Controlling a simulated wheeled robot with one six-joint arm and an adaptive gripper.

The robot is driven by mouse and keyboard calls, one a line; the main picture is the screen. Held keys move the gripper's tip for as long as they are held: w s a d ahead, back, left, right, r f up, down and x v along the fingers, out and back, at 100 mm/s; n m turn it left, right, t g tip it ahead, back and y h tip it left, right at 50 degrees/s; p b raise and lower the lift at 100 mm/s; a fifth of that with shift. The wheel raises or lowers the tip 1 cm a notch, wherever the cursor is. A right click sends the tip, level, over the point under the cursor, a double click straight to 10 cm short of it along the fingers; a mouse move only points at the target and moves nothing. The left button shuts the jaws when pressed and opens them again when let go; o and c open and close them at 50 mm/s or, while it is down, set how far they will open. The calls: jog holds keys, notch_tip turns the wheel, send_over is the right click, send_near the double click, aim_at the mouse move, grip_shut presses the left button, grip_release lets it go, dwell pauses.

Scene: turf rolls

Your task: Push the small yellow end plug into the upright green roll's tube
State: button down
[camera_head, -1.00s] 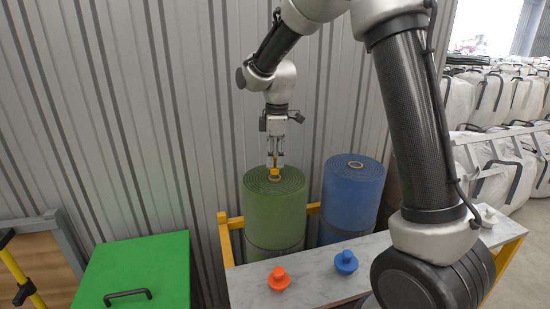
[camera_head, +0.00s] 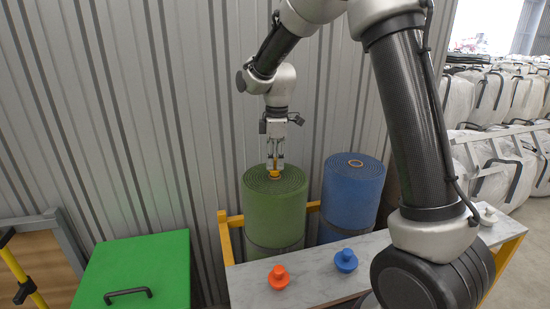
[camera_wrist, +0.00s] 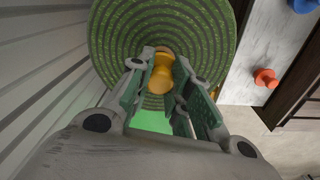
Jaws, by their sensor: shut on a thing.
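The upright green roll (camera_head: 275,210) stands behind the shelf, and its spiral top also fills much of the wrist view (camera_wrist: 213,30). My gripper (camera_head: 274,167) points down over the roll's centre, shut on the small yellow end plug (camera_head: 274,174). In the wrist view the yellow plug (camera_wrist: 160,72) sits between the fingers, at the tube's mouth in the roll's centre. The plug and fingers hide most of the tube opening. I cannot tell whether the plug's lower end is inside the tube.
A blue roll (camera_head: 352,195) stands right of the green one. An orange plug (camera_head: 279,278), a blue plug (camera_head: 346,260) and a white plug (camera_head: 488,217) sit on the grey shelf (camera_head: 310,275). A green box with a handle (camera_head: 150,265) is at lower left. A ribbed wall rises behind.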

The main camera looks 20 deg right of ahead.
jog(key=shift+f, duration=1.05)
jog(key=c, duration=1.2)
grip_release()
jog(key=shift+c, duration=0.2)
jog(key=shift+r, duration=0.1)
notch_tip(320, 180, up, 12)
jog(key=shift+s+d+f, duration=0.1)
jog(key=shift+s+d, duration=0.05)
